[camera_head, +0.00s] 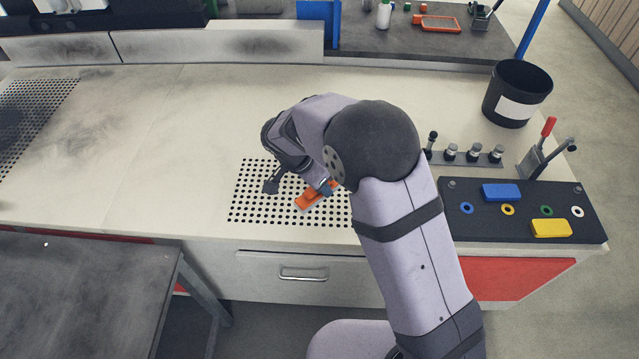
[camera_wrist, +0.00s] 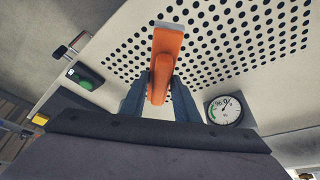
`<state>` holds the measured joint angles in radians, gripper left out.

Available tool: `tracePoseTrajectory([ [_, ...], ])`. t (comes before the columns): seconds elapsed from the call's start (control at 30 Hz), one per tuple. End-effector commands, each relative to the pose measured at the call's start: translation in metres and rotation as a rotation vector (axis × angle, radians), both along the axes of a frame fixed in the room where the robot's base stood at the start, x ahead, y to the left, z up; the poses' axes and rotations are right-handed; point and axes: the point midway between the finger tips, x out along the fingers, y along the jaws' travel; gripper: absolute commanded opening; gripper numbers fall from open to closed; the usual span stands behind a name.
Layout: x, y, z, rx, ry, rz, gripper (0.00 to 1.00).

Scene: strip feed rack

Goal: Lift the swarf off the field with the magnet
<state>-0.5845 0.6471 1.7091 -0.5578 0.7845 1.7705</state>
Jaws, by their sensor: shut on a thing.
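My gripper (camera_head: 328,188) is shut on an orange tool with a pale grey end, which looks like the magnet (camera_head: 306,201). The magnet (camera_wrist: 164,60) also shows in the wrist view, held between the two fingers of my gripper (camera_wrist: 160,92), its grey end pointing away. It is over the perforated field (camera_head: 245,205), a patch of black holes in the pale bench top. The field (camera_wrist: 240,42) lies beyond the magnet in the wrist view. I cannot tell whether the magnet touches it. I can make out no swarf; my arm hides part of the field in the head view.
On the right stand a black panel (camera_head: 480,228) with blue and yellow blocks, a row of dark knobs (camera_head: 475,156), a red-handled lever (camera_head: 547,128) and a black bin (camera_head: 516,92). A dial gauge (camera_wrist: 225,109) shows in the wrist view.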

Motion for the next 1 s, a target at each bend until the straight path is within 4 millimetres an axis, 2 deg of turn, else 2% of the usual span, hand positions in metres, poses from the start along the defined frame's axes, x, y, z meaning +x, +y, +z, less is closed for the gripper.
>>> tracePoseTrajectory([
  [0.03, 0.000, 0.000, -0.008, 0.000, -0.001, 0.000, 0.10],
  [0.6, 0.000, 0.000, -0.056, 0.000, -0.001, 0.000, 0.10],
  [1.0, 0.000, 0.000, -0.064, 0.000, -0.001, 0.000, 0.10],
])
